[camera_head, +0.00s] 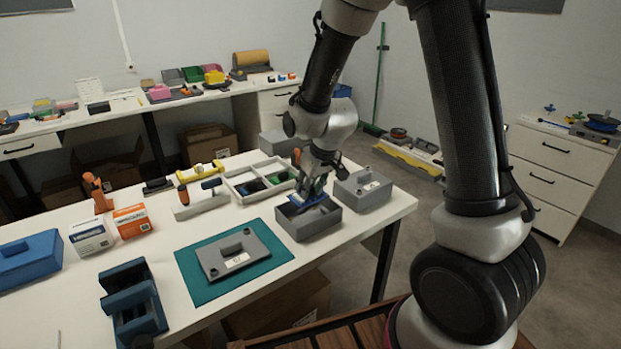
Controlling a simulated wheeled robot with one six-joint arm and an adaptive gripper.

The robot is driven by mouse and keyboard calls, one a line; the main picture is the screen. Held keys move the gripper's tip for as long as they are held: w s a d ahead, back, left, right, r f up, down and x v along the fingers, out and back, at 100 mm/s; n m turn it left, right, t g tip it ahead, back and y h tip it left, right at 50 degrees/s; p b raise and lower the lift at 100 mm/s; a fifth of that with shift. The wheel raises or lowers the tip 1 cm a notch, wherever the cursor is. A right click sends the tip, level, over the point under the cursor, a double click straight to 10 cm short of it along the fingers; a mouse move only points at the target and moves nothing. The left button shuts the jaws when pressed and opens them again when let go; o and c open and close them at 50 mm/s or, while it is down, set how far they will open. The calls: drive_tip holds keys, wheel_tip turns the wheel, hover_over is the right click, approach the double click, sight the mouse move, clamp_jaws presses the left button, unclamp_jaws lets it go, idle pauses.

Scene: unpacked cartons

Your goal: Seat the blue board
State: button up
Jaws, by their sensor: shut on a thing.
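The blue board (307,203) is at the grey open box (308,223) near the right end of the white table. My gripper (313,192) is shut on the blue board, pointing down into the box's opening. The board looks tilted over the box; I cannot tell whether it touches the floor or walls inside. The gripper fingers partly hide the board.
A second grey box (363,190) stands close on the right. A white divided tray (259,170) with dark and green parts lies behind. Orange (131,221) and white (91,236) cartons and a blue holder (132,300) stand left. Bare table lies between mat and cartons.

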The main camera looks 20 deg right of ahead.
sight(312, 198)
drive_tip(key=shift+f, duration=0.7)
drive_tip(key=shift+f, duration=0.1)
drive_tip(key=shift+f, duration=2)
drive_tip(key=shift+f, duration=0.1)
drive_tip(key=shift+f, duration=0.9)
drive_tip(key=o, duration=1.2)
drive_tip(key=shift+r, duration=0.1)
